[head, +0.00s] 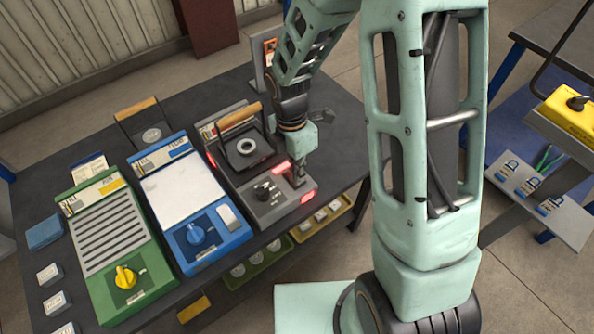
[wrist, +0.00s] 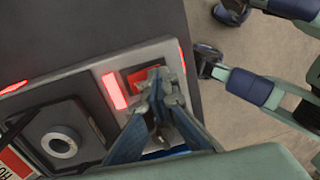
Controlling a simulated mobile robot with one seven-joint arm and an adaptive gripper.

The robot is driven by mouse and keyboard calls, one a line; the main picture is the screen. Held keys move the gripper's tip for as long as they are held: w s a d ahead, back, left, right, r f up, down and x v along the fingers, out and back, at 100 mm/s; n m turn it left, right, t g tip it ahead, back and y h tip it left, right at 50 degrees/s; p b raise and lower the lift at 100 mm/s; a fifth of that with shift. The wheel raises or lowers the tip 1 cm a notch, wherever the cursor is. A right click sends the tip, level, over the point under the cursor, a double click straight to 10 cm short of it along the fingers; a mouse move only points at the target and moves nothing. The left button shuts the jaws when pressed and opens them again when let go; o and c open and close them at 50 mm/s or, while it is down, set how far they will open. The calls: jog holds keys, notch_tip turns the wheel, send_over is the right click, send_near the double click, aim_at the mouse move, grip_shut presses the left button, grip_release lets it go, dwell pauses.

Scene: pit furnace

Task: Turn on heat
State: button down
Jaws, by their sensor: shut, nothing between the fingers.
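The grey furnace unit (head: 272,212) stands at the right end of the dark table. It has a black knob (head: 263,190) on its front panel and glowing red strips (head: 281,167), also bright in the wrist view (wrist: 115,91). A red-orange switch (wrist: 137,76) sits in a dark frame on the panel. My gripper (head: 299,181) is shut and empty, pointing down at the panel. In the wrist view its fingertips (wrist: 158,82) overlap the right part of the switch. I cannot tell whether they touch it. The gripper hides part of the switch.
A dark square lid with a pale ring (head: 247,147) and wooden handle lies behind the panel. A blue unit (head: 190,200) and a green unit (head: 112,245) with a yellow knob stand to the left. Trays (head: 322,219) sit below the table's front edge. The table's back right is mostly clear.

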jog(key=shift+w+a, duration=0.1)
jog(key=shift+w+a+r+p, duration=0.25)
jog(key=shift+w+a+p, duration=0.1)
jog(key=shift+w, duration=0.2)
jog(key=shift+r, duration=0.1)
